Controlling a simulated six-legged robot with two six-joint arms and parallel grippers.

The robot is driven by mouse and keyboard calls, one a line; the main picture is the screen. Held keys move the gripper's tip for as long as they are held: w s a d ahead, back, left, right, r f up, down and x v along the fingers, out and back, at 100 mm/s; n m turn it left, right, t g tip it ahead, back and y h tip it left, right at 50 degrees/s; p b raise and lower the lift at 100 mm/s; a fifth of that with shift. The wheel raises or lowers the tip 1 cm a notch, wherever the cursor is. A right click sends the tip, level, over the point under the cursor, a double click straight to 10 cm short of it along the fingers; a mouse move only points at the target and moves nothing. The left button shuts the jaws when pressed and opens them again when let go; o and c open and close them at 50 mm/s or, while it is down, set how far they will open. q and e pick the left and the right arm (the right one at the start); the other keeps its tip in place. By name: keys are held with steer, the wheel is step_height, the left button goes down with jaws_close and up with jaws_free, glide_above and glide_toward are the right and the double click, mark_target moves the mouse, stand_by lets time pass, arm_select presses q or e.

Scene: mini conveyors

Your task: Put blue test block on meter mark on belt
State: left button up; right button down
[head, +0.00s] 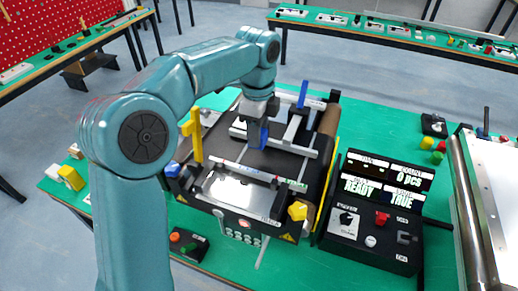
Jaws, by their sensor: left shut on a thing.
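My left arm comes in from the left and its gripper (262,122) points down over the mini conveyor. It is shut on the blue test block (264,136), which stands upright below the fingers. The dark belt (232,157) lies under and around the block. I cannot tell whether the block touches the belt. A light strip with small markings (245,172) crosses the near part of the conveyor. I cannot make out which mark is the meter mark. My right gripper is not in view.
A control box with lit displays (375,210) sits to the right. A button box (187,243) lies in front. Green table surface is free at the front.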

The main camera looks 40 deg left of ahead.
arm_select(q)
steer(key=shift+w+a+f, duration=0.1)
steer(key=shift+f, duration=0.8)
steer(key=f, duration=0.3)
steer(key=shift+s+f, duration=0.15)
steer(key=shift+s, duration=0.05)
steer(key=shift+w+f, duration=0.2)
steer(key=shift+f, duration=0.05)
steer(key=shift+s+d+r, duration=0.1)
steer(key=shift+s+d, duration=0.1)
steer(key=shift+s, duration=0.15)
steer(key=o, duration=1.1)
steer(key=shift+w+f, duration=0.25)
steer(key=shift+c, duration=0.2)
steer(key=shift+s, duration=0.1)
